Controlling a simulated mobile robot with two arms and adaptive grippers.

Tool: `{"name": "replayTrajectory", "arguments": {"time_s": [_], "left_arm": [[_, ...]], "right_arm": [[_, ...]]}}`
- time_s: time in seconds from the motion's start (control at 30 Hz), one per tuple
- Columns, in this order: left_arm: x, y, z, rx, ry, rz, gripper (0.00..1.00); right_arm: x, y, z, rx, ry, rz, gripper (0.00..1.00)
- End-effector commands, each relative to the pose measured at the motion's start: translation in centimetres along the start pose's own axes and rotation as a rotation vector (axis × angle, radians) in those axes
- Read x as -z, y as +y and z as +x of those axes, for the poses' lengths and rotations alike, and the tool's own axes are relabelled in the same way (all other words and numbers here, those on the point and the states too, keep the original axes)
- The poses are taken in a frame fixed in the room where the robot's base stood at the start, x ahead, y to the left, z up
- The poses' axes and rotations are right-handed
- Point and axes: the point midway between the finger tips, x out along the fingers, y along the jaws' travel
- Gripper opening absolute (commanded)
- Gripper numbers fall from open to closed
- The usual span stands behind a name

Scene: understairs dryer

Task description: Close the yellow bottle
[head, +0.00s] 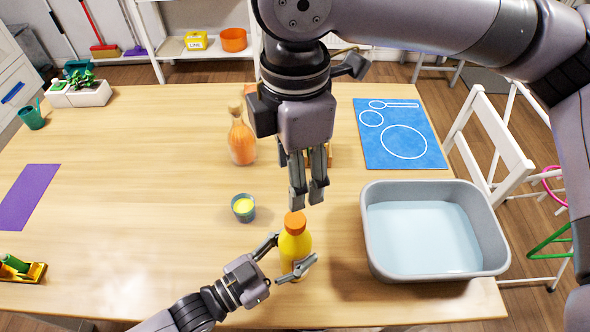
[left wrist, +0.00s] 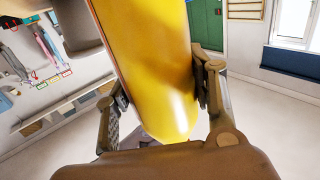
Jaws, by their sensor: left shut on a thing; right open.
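The yellow bottle (head: 294,250) stands upright near the front of the table, with an orange cap (head: 295,223) on its top. Whether the cap is fully tightened I cannot tell. My left gripper (head: 285,262) is shut on the bottle's body from the front left. In the left wrist view the yellow bottle (left wrist: 155,70) fills the space between the fingers of my left gripper (left wrist: 165,95). My right gripper (head: 308,196) points down just above the cap. Its fingers are open and empty, and a small gap seems to separate them from the cap.
A grey basin (head: 372,250) stands to the right of the bottle. A small cup with yellow contents (head: 243,208) is to the left. An orange bottle (head: 241,142) stands behind. A blue mat (head: 398,130) lies at the back right. The left middle of the table (head: 130,170) is clear.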

Motion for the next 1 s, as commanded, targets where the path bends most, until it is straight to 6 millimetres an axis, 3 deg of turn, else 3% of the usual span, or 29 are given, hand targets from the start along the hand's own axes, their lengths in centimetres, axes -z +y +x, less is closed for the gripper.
{"name": "replayTrajectory", "arguments": {"time_s": [0.37,0.73,0.87,1.0], "left_arm": [[0.0,0.0,0.0,0.000,0.000,0.000,0.73],[-0.1,0.0,-0.3,0.000,-0.001,0.000,0.74],[-0.2,0.0,-1.8,0.001,-0.005,0.000,0.74],[-0.3,0.0,-4.8,0.000,-0.008,-0.001,0.74]], "right_arm": [[0.0,0.0,0.1,0.000,0.000,0.000,0.51],[0.0,0.0,0.1,0.000,0.001,0.000,0.51],[0.0,0.0,0.1,0.000,0.001,0.000,0.51],[0.0,0.0,0.1,0.000,0.001,0.000,0.51]]}}
